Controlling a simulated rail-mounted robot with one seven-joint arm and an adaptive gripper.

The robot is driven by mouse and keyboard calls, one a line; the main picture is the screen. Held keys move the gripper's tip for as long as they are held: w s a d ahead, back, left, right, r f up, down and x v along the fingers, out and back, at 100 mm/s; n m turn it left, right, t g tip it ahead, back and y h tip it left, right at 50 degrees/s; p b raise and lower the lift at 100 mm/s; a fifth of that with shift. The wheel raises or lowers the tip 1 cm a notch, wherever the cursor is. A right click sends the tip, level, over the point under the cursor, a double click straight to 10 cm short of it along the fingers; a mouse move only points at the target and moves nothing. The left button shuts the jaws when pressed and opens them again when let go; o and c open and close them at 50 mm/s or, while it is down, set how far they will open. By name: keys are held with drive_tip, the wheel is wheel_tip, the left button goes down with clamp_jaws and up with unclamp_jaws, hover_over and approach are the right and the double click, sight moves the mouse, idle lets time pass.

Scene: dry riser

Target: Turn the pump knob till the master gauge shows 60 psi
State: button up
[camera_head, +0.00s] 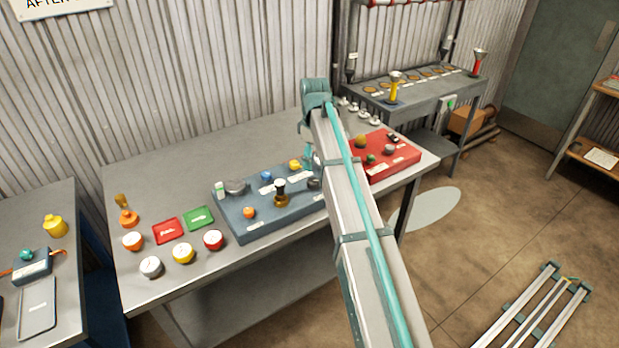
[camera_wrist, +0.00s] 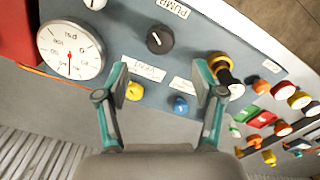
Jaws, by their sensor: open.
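The black pump knob (camera_wrist: 160,39) sits on the blue-grey panel, beside a "PUMP" label, in the upper middle of the wrist view. The master gauge (camera_wrist: 71,50) is a white dial to its left, seen upside down; its red needle is visible but the reading is too small to tell. My gripper (camera_wrist: 162,78) is open and empty, its fingers spread short of the knob in the picture, with a yellow knob (camera_wrist: 134,91) and a blue knob (camera_wrist: 180,104) showing between them. In the head view the panel (camera_head: 240,229) lies on the bench, and my arm hides its right end.
A red box (camera_head: 400,163) stands right of the panel. Left of it are red and green trays (camera_head: 198,218) and several loose gauges (camera_head: 183,252). A tall black-and-brass fitting (camera_head: 281,193) rises from the panel. The bench's back left (camera_head: 170,165) is clear.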

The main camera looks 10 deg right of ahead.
sight(313, 180)
wheel_tip(313, 180, down, 8)
drive_tip(key=shift+f+p, duration=0.1)
drive_tip(key=shift+p, duration=0.7)
drive_tip(key=c, duration=1.1)
drive_tip(key=shift+m+p, duration=0.35)
drive_tip(key=shift+m, duration=2.15)
drive_tip(key=shift+c, duration=0.2)
drive_tip(key=o, duration=1.1)
drive_tip(key=shift+o, duration=0.2)
